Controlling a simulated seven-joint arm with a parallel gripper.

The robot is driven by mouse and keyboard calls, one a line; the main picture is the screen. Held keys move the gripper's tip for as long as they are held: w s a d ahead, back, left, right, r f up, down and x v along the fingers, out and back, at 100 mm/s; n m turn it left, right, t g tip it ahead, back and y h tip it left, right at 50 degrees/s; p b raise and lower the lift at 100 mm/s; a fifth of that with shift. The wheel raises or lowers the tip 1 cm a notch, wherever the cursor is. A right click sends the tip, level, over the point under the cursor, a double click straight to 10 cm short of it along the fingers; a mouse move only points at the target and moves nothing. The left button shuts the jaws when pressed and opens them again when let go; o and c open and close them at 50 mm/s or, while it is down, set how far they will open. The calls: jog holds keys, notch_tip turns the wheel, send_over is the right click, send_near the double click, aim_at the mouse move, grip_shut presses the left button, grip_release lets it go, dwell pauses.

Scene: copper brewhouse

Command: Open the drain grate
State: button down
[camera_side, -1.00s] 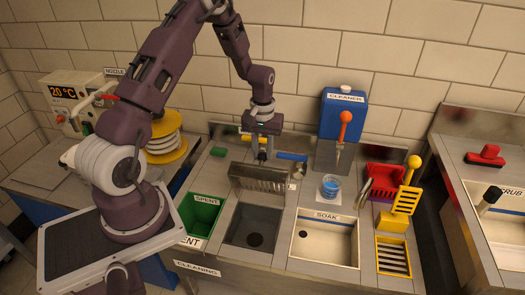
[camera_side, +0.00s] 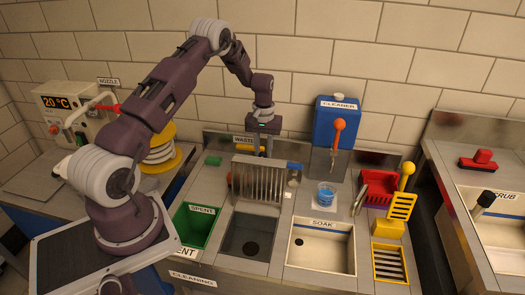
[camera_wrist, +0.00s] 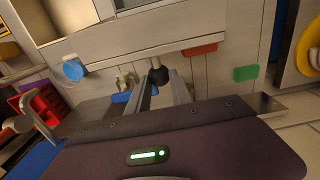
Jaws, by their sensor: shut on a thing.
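The slotted metal drain grate (camera_side: 258,182) stands nearly upright at the back edge of the grey sink (camera_side: 250,232). The sink lies uncovered in front, its round drain hole showing. My gripper (camera_side: 268,152) is at the grate's top edge, behind it in the side view, and the grate partly hides the fingertips. In the wrist view, my gripper (camera_wrist: 164,92) has its two fingers closed on a dark round knob (camera_wrist: 158,74) beside the grate's edge (camera_wrist: 130,48), which is seen nearly edge-on.
The green SPENT bin (camera_side: 195,226) is left of the sink, and the SOAK basin (camera_side: 320,248) is right. A blue cup (camera_side: 326,194) and blue CLEANER container (camera_side: 336,126) stand at right. A green block (camera_side: 213,160) and blue block (camera_side: 294,166) lie near the grate.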

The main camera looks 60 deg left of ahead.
jog(key=c, duration=1.4)
grip_release()
jog(key=shift+w+a+r, duration=0.1)
jog(key=shift+a+r, duration=0.05)
jog(key=shift+o, duration=1.3)
notch_tip(320, 180, up, 7)
jog(key=s+d+r+m+t, duration=0.2)
jog(key=s+d+r, duration=0.3)
jog(key=d+r, duration=0.55)
jog(key=s+d+r+m+t, duration=0.1)
jog(key=s+d+r+m, duration=0.2)
jog(key=s+d+r, duration=0.7)
jog(key=s+d+r+m+t, duration=0.1)
jog(key=s+d+m, duration=0.1)
jog(key=s, duration=0.5)
jog(key=s+d+r+m+t, duration=0.1)
jog(key=s+d+r+m, duration=0.1)
jog(key=s, duration=0.5)
jog(key=shift+s+d+t, duration=0.3)
jog(key=shift+s+d, duration=0.1)
jog(key=shift+d, duration=0.45)
